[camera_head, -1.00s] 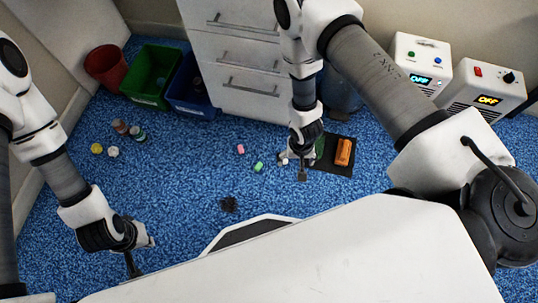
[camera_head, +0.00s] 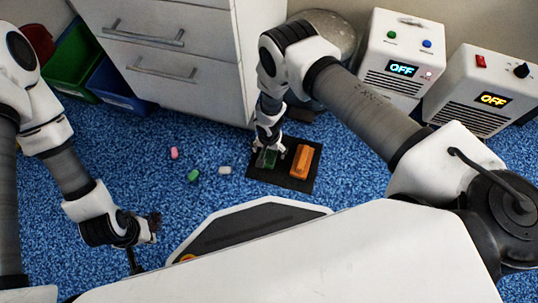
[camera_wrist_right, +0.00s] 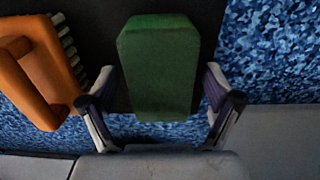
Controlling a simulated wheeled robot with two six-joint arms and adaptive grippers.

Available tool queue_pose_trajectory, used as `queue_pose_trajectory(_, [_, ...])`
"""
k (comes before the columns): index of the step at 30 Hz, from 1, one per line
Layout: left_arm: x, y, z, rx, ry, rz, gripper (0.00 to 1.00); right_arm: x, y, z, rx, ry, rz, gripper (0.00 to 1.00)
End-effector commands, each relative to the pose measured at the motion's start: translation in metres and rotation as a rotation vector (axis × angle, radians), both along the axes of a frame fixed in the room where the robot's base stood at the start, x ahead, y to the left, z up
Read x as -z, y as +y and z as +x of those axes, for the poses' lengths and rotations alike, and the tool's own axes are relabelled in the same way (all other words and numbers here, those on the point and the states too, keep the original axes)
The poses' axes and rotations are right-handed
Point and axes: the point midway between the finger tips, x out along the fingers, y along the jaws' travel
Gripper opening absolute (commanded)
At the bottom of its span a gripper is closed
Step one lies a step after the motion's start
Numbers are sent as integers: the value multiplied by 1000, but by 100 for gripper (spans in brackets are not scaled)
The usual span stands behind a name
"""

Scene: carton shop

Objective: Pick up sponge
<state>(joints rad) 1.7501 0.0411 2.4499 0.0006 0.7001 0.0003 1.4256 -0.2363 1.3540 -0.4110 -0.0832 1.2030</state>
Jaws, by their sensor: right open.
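The green sponge (camera_head: 270,159), a block with tapered corners, lies on a black mat (camera_head: 312,174). In the right wrist view the sponge (camera_wrist_right: 160,68) sits between the spread fingers of my right gripper (camera_wrist_right: 160,108), with a gap on both sides. In the head view my right gripper (camera_head: 268,151) is over the sponge and partly hides it. It is open and holds nothing. My left gripper (camera_head: 146,240) is far to the left, away from the sponge; its fingers are too unclear to tell.
An orange brush (camera_head: 301,161) lies on the mat just right of the sponge; it also shows in the right wrist view (camera_wrist_right: 40,70). Pink (camera_head: 174,153), green (camera_head: 193,175) and white (camera_head: 224,170) small pieces lie left. A drawer cabinet (camera_head: 180,60) stands behind.

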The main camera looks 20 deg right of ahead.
Motion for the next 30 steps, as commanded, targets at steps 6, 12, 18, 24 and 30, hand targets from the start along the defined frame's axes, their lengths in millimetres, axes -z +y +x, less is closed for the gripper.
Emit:
queue_pose_trajectory(6, [0,0,1,-1,-2,0,0,1,0,1,0,-1,0,86])
queue_pose_trajectory(12, [0,0,1,-1,-1,0,0,1,0,1,0,-1,0,45])
queue_pose_trajectory(18, [0,0,0,0,-1,0,0,1,0,1,0,-1,-1,45])
queue_pose_trajectory(24, [-2,0,0,0,-1,0,0,-2,-1,1,0,-1,-1,45])
queue_pose_trajectory(30, [-15,0,0,1,0,0,0,-17,-7,2,2,-1,-1,45])
